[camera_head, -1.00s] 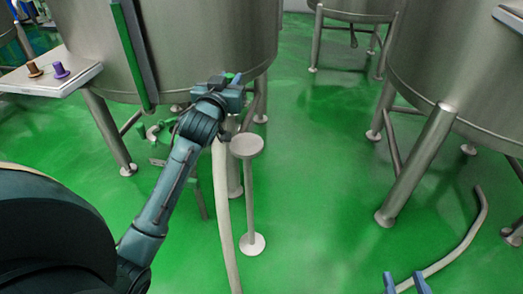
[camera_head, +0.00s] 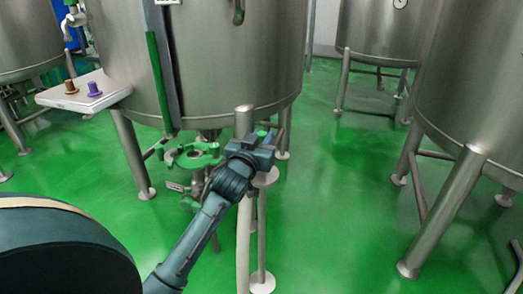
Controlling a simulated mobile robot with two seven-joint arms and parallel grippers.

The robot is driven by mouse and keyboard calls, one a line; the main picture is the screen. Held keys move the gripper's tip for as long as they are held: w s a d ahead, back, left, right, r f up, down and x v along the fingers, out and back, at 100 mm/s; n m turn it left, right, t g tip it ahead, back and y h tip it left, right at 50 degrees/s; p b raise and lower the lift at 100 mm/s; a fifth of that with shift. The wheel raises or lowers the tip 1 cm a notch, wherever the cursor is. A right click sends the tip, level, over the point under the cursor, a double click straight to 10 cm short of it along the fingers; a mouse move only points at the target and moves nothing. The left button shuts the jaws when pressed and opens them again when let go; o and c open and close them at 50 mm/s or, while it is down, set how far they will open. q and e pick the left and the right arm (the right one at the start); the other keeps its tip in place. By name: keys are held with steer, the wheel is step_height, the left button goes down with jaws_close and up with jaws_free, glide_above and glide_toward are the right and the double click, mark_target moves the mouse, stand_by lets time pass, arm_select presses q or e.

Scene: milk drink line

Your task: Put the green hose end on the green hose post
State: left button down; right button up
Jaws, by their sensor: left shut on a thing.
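My left gripper (camera_head: 271,138) is shut on the hose end, which is mostly hidden in the jaws. A small green bit (camera_head: 262,133) shows at the fingers, and a pale hose (camera_head: 243,245) hangs down from there. A slim pale post (camera_head: 262,235) with a round flat top and a round foot stands just right of the hose. The gripper is just above its top in the picture and partly covers it; I cannot tell whether they touch. I see no clear green mark on this post. My right gripper is not in view.
A big steel tank (camera_head: 225,60) on legs stands right behind the gripper. Under it is a green ring-shaped fitting (camera_head: 193,155). A shelf (camera_head: 85,92) with a brown and a purple knob juts out left. Another tank (camera_head: 480,90) stands right. The green floor (camera_head: 340,220) between is open.

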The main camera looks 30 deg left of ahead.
arm_select(q)
steer(key=shift+f+b, duration=0.3)
steer(key=shift+f, duration=0.85)
steer(key=shift+r, duration=0.1)
steer(key=shift+f, duration=0.2)
steer(key=c, duration=1.2)
jaws_free()
